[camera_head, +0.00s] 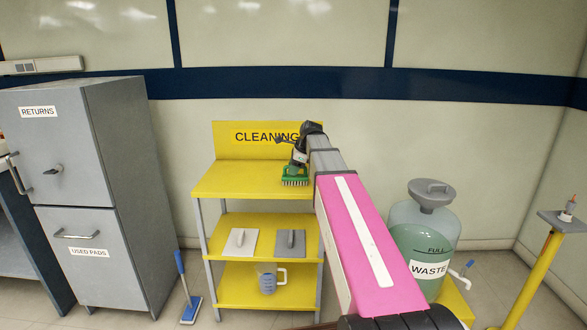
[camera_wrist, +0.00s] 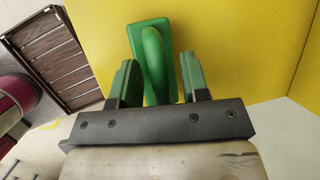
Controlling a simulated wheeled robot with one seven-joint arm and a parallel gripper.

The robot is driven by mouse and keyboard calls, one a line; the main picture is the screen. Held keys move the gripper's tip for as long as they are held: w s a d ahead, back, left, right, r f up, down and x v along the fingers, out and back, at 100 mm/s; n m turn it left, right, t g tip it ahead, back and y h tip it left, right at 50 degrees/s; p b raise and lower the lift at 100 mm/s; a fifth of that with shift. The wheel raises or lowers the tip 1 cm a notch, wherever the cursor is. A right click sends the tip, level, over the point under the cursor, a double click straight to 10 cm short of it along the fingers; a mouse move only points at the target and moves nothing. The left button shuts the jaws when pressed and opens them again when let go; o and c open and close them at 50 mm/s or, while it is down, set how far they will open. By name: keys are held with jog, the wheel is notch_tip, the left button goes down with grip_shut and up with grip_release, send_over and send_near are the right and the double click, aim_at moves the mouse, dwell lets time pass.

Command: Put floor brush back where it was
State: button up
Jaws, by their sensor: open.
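A green brush (camera_head: 294,181) with pale bristles sits on the top shelf of the yellow CLEANING rack (camera_head: 235,180), towards its right end. I take it to be the floor brush. My gripper (camera_head: 299,160) is just above it. In the wrist view, the brush's raised green handle (camera_wrist: 153,62) lies between the two spread fingers of my gripper (camera_wrist: 158,80), with a visible gap on each side. Whether the bristles rest fully on the shelf is hard to tell.
Two flat pads with handles, one white (camera_head: 238,242) and one grey (camera_head: 290,243), lie on the middle shelf. A measuring jug (camera_head: 267,279) stands below. A blue-handled floor tool (camera_head: 188,300) stands left. The WASTE tank (camera_head: 425,250) is right. A slatted crate (camera_wrist: 55,50) shows in the wrist view.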

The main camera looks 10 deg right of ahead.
jog(key=shift+r, duration=0.1)
jog(key=v, duration=1.2)
